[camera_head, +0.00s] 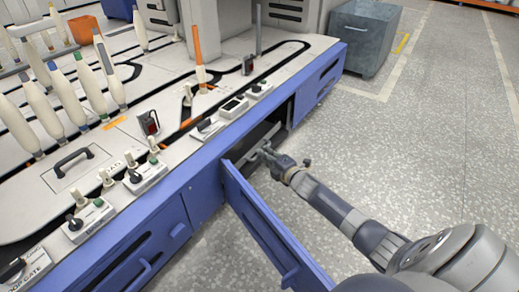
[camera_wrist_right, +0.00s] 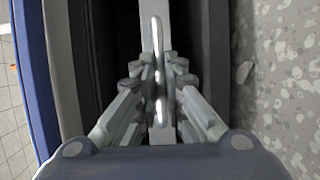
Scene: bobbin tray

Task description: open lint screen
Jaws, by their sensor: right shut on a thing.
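A blue door (camera_head: 265,215) on the front of the machine stands swung open toward me. Behind it is a dark compartment with a grey panel (camera_head: 252,143) inside, which may be the lint screen. My right gripper (camera_head: 262,152) reaches into the compartment opening. In the right wrist view my right gripper (camera_wrist_right: 160,95) is shut on a shiny metal handle (camera_wrist_right: 157,50), which stands in front of a pale grey strip. Dark space lies on both sides of the strip. My left gripper is not in view.
The blue machine body (camera_head: 205,190) runs diagonally, with switch boxes (camera_head: 145,178) and bobbins (camera_head: 62,100) on its top. A grey bin (camera_head: 365,35) stands at the back right. The speckled floor right of my right arm is clear.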

